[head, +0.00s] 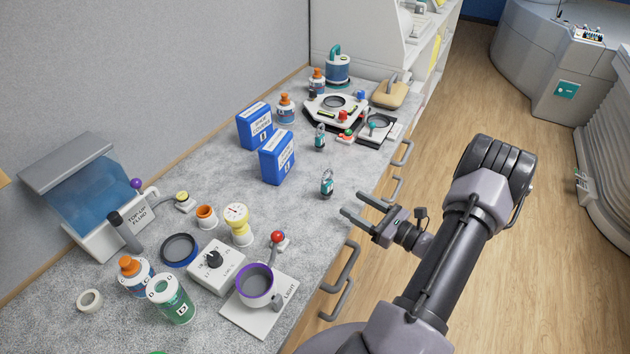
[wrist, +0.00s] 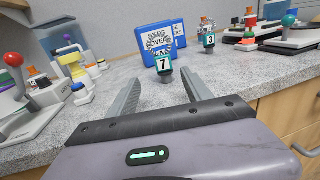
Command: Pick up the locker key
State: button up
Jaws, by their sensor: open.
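Two teal key-like items with white number tags stand on the grey speckled counter. The nearer one, tagged 7 (wrist: 163,64), shows in the head view (head: 327,184) near the counter's front edge. The farther one, tagged 3 (wrist: 209,40), shows in the head view (head: 320,138) further back. I cannot tell from the pictures which is the locker key. My gripper (head: 353,203) is open and empty at the counter's front edge. In the wrist view its fingers (wrist: 161,80) point towards the 7 item, which is just beyond the tips and between their lines.
Two blue boxes (head: 277,158) stand behind the 7 item. A white device with a purple-rimmed cup (head: 256,285) and a red-knobbed lever (head: 278,238) are to the left. Counter around the 7 item is clear.

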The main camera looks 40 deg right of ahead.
aim_at(329, 189)
jog(key=w, duration=0.2)
jog(key=w+b, duration=0.1)
jog(key=w, duration=0.5)
jog(key=shift+w+a, duration=0.1)
jog(key=shift+a, duration=0.25)
jog(key=w+b, duration=0.2)
jog(key=w, duration=0.4)
jog(key=shift+s, duration=0.15)
grip_shut()
jog(key=shift+r, duration=0.15)
